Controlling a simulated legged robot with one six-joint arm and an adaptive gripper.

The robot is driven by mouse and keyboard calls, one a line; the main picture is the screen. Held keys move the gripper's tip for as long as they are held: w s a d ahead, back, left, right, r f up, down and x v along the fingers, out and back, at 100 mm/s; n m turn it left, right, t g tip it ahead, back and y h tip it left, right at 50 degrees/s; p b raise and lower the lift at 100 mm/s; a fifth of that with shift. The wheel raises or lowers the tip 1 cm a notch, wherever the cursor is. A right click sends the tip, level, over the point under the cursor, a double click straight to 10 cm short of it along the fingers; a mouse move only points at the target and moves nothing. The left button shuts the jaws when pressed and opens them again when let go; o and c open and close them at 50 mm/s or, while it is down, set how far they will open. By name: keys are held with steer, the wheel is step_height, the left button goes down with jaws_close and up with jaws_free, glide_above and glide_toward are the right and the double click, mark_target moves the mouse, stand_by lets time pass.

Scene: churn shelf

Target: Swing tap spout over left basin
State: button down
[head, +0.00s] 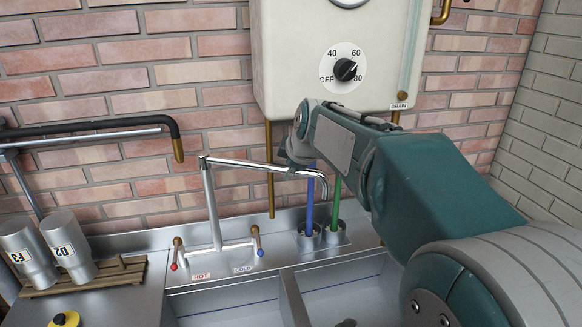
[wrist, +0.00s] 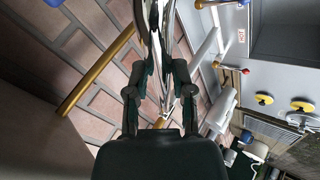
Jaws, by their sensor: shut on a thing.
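The chrome tap spout (head: 245,163) runs from the top of its upright post (head: 212,205) to the right, and its bent tip (head: 325,188) hangs in front of the blue and green brush handles. My gripper (head: 288,158) is at the outer part of the spout, partly hidden by my own wrist. In the wrist view my gripper (wrist: 159,82) has one finger on each side of the chrome spout (wrist: 152,30) and is shut on it. The left basin (head: 230,306) and right basin (head: 345,295) lie below, with a divider (head: 291,298) between them.
A white water heater (head: 300,60) with a dial hangs above the spout. A blue brush handle (head: 310,200) and a green one (head: 336,203) stand in holders behind the sink. A black hose pipe (head: 90,131) is higher left.

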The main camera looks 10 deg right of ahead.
steer(key=s+a+m+g+h, duration=0.1)
steer(key=s+a+m+h, duration=0.2)
steer(key=a, duration=0.7)
steer(key=s+a+m+g+h, duration=0.2)
steer(key=s+a+m+h, duration=0.2)
steer(key=s+a+m, duration=0.3)
steer(key=shift+s+a+m+h, duration=0.3)
steer(key=shift+a+m, duration=0.8)
steer(key=shift+a, duration=0.4)
steer(key=shift+c, duration=2.4)
jaws_free()
steer(key=v, duration=1.1)
steer(key=shift+a+r, duration=0.3)
steer(key=shift+a, duration=0.05)
